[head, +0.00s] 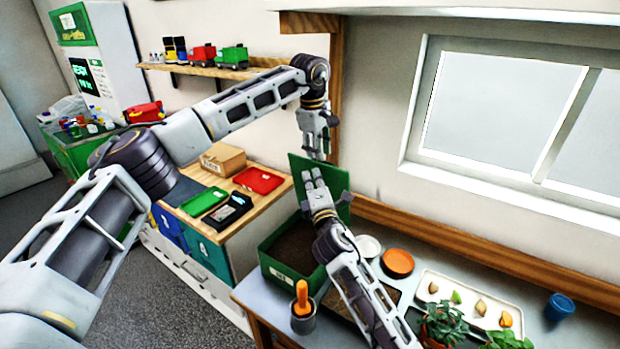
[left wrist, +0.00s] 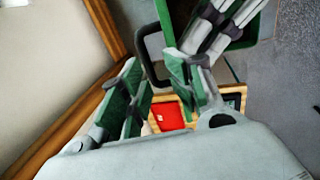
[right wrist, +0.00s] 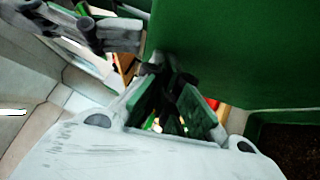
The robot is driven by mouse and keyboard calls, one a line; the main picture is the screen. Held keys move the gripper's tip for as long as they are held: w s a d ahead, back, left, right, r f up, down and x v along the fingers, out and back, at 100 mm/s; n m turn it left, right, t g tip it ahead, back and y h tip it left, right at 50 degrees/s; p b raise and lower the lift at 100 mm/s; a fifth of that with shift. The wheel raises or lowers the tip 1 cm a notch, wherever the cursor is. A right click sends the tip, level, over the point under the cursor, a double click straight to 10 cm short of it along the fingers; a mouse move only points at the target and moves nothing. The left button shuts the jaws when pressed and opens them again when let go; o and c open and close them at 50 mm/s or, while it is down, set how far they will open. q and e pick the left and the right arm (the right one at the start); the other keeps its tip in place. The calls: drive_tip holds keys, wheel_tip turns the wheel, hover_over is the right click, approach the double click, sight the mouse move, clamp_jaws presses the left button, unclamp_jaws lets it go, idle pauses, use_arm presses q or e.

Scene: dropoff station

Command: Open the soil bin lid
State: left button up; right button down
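The soil bin (head: 272,267) is a green box holding dark soil (head: 296,248). Its green lid (head: 338,180) stands raised, steeply tilted, at the bin's back, so the bin is uncovered. In the right wrist view the lid (right wrist: 225,50) fills the upper right. My right gripper (head: 312,174) is above the bin, in front of the lid, its fingers apart; whether it touches the lid is unclear. My left gripper (head: 318,148) is above the lid's upper edge, pointing down, its fingers apart. A dark loop (left wrist: 143,45), apparently a handle, shows beyond its fingers.
A wooden-topped cabinet (head: 265,208) at left carries red and green trays and a box. A grey table holds an orange-handled tool in a cup (head: 302,318), an orange saucer (head: 397,262), a white tray (head: 470,312) and plants. The wall and window are close behind.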

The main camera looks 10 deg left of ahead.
use_arm(q)
drive_tip(key=shift+s+a+r, duration=0.1)
drive_tip(key=shift+s+r, duration=0.05)
drive_tip(key=shift+r, duration=0.95)
drive_tip(key=shift+s+r, duration=0.15)
drive_tip(key=shift+r, duration=0.95)
